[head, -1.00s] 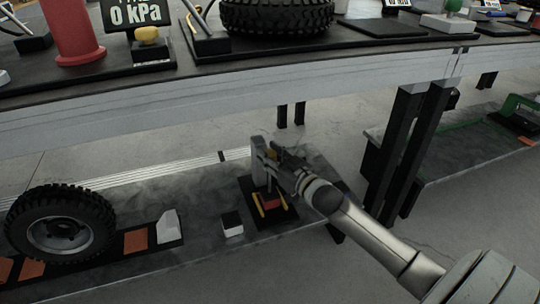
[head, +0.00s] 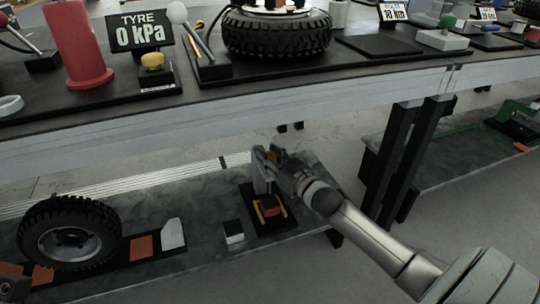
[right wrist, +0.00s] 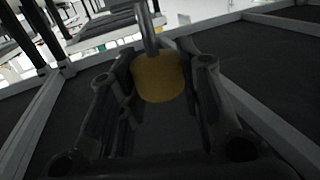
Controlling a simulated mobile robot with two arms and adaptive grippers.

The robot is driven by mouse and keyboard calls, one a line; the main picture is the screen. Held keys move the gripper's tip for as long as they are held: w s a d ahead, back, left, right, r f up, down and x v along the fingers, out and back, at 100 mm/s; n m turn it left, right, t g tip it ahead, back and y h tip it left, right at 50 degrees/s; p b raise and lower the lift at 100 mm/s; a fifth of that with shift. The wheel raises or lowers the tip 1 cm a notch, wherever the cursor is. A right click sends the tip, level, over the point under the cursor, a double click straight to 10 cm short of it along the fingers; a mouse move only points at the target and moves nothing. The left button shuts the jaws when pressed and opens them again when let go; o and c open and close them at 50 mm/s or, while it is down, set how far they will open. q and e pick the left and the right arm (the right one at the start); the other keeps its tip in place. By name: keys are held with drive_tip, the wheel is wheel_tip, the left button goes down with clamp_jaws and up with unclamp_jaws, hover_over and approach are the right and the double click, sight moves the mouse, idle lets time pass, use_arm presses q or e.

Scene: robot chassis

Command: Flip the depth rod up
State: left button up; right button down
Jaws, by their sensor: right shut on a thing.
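My right gripper (head: 268,160) reaches over the lower shelf from the right, above a small device with a red block and yellow bars (head: 268,206) on a black base. In the right wrist view my right gripper (right wrist: 160,85) is shut on a yellow cylindrical knob (right wrist: 158,78). A grey metal rod (right wrist: 147,28) runs up from the knob in that picture. I take this knob and rod to be the depth rod. In the head view the gripper mostly hides them, and the rod's tilt cannot be told. My left gripper does not show clearly.
A tyred wheel (head: 70,236) and a white block (head: 233,231) are left of the device on the lower shelf. Dark posts (head: 405,165) stand close on the right.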

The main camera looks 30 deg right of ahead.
drive_tip(key=shift+r, duration=0.3)
drive_tip(key=c, duration=1)
unclamp_jaws()
drive_tip(key=shift+f, duration=0.1)
drive_tip(key=shift+s+f, duration=0.1)
drive_tip(key=shift+s, duration=0.5)
drive_tip(key=s, duration=1)
drive_tip(key=shift+s+d, duration=0.4)
drive_tip(key=shift+d, duration=0.05)
